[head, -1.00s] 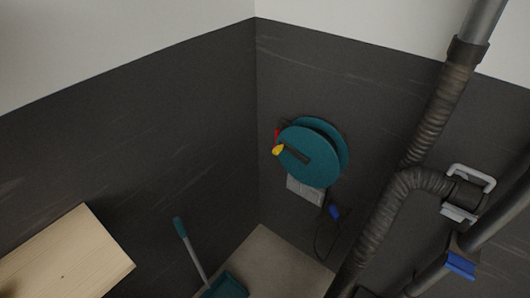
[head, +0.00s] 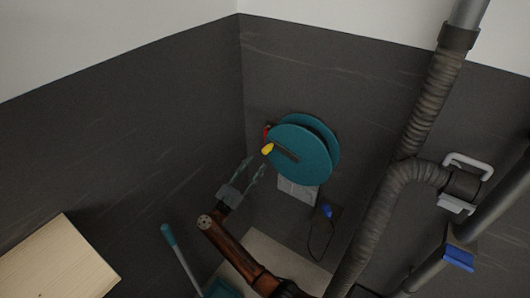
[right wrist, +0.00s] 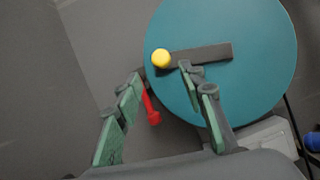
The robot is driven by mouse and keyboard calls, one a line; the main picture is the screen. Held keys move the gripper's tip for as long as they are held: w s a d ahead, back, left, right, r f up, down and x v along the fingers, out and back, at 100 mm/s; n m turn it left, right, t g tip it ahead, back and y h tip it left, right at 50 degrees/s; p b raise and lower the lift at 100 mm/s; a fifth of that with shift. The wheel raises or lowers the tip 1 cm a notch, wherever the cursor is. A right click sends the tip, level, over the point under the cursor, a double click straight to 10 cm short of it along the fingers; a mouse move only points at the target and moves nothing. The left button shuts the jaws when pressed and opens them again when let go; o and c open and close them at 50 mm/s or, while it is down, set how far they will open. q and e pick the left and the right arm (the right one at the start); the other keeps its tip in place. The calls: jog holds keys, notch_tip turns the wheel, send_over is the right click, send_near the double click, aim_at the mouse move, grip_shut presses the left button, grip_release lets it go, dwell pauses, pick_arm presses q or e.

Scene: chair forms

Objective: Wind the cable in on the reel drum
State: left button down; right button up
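The teal reel drum (head: 303,157) is mounted on the dark wall near the corner. A dark crank bar with a yellow knob (head: 267,150) lies across its face, and a red part (head: 266,132) shows at its left edge. My right gripper (head: 256,167) is open just below and left of the knob. In the right wrist view the drum (right wrist: 240,85) fills the right, with the yellow knob (right wrist: 161,58) beyond the open fingers and apart from them. A dark cable (head: 320,246) hangs below with a blue plug (head: 327,211). My left gripper is not in view.
A ribbed dark pipe (head: 372,215) with a branch and grey handle (head: 468,160) runs down the right. A wooden board (head: 55,265) is at the lower left. A teal-handled tool (head: 168,236) leans below. Space left of the reel is clear.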

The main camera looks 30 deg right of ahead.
aim_at(264, 154)
jog(key=shift+s+d+r+m+g, duration=0.1)
jog(key=shift+d+r+m+g, duration=0.15)
jog(key=shift+r+m+g, duration=0.25)
jog(key=x, duration=0.7)
jog(key=shift+d+f+p, duration=0.15)
jog(key=shift+p, duration=0.2)
jog(key=shift+c, duration=0.3)
grip_shut()
